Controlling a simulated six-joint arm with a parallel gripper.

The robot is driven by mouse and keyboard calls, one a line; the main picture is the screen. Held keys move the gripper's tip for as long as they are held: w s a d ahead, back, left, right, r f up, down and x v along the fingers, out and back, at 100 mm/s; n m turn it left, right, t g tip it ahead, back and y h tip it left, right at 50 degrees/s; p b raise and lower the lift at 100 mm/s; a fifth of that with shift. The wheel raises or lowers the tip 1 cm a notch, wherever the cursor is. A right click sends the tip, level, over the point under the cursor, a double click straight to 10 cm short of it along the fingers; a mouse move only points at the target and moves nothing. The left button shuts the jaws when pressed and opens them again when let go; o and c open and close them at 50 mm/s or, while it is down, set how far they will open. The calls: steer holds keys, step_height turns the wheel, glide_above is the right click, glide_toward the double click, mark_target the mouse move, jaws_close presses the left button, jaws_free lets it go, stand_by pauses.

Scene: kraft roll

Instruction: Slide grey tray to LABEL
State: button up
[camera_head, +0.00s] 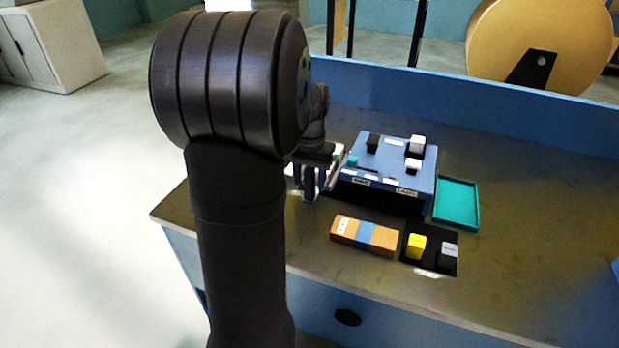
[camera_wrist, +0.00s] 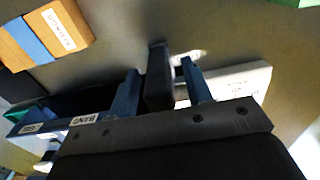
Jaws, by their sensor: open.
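My gripper (camera_head: 312,183) points down just left of the blue box (camera_head: 388,165). In the wrist view its two blue-grey fingers (camera_wrist: 159,68) are apart, with a dark upright block (camera_wrist: 158,88) between them. I cannot tell whether they touch it. A pale grey slab (camera_wrist: 240,82) with small writing lies beside the right finger; it may be the grey tray, but much of it is hidden behind my gripper. White labels (camera_head: 406,192) are on the box's front edge. One reads BAND (camera_wrist: 84,119) in the wrist view; the others are too small to read surely.
A teal tray (camera_head: 457,203) lies right of the box. A wooden block with a blue band (camera_head: 365,235) and a dark holder (camera_head: 448,267) with yellow and grey blocks stand in front. Dark and white pieces (camera_head: 416,147) stand on the box. The right tabletop is clear.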

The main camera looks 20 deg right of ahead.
jaws_close()
steer(key=shift+s, duration=0.1)
steer(key=s+d, duration=1.6)
steer(key=shift+s+d, duration=0.2)
steer(key=shift+d, duration=0.1)
steer(key=shift+c, duration=0.5)
jaws_free()
steer(key=shift+s+d, duration=0.1)
steer(key=shift+o, duration=0.5)
steer(key=shift+r, duration=0.1)
